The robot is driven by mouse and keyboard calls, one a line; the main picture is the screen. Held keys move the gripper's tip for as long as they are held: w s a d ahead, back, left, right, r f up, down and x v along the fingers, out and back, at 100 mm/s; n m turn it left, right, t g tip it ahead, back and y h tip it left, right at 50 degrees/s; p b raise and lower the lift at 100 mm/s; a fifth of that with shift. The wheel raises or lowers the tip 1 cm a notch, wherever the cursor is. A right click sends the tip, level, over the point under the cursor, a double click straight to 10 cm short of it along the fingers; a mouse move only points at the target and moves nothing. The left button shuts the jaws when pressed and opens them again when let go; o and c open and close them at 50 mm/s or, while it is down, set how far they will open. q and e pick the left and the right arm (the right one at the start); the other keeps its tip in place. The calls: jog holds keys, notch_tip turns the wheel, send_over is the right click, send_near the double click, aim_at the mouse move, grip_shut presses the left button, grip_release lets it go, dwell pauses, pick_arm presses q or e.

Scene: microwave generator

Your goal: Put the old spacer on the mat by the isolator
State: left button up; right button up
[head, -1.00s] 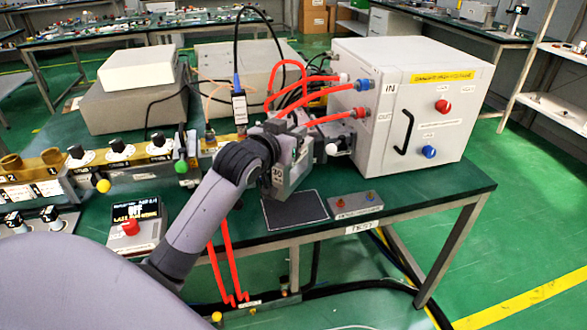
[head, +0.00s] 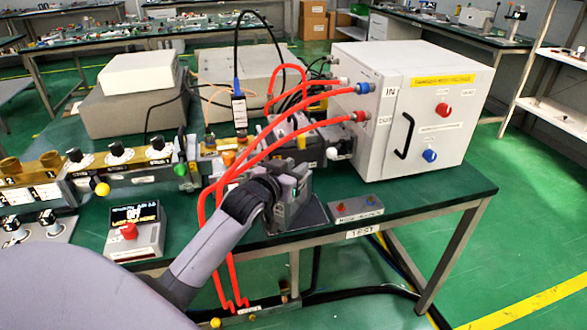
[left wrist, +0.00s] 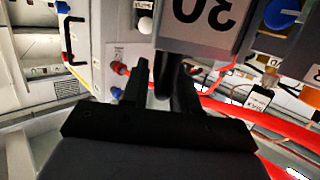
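My left gripper (head: 290,195) is low over the table in front of the generator line. It also shows in the left wrist view (left wrist: 160,75), with its two dark fingers close together. It appears shut on the old spacer, a grey block marked 30 (left wrist: 203,14) at the fingertips; the contact is partly hidden. The dark mat (head: 318,214) lies beneath it, mostly covered by the gripper and block. I cannot tell whether the block touches the mat. The isolator cannot be made out clearly in the line behind the hand. My right gripper is not in view.
Red hoses (head: 300,112) run from the white cabinet (head: 375,125) and pass close behind and left of the hand. A small button box (head: 355,207) stands right of the mat. A display box with a red button (head: 135,232) stands on the left.

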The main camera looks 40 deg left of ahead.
pick_arm(q)
jog(key=shift+o, duration=0.5)
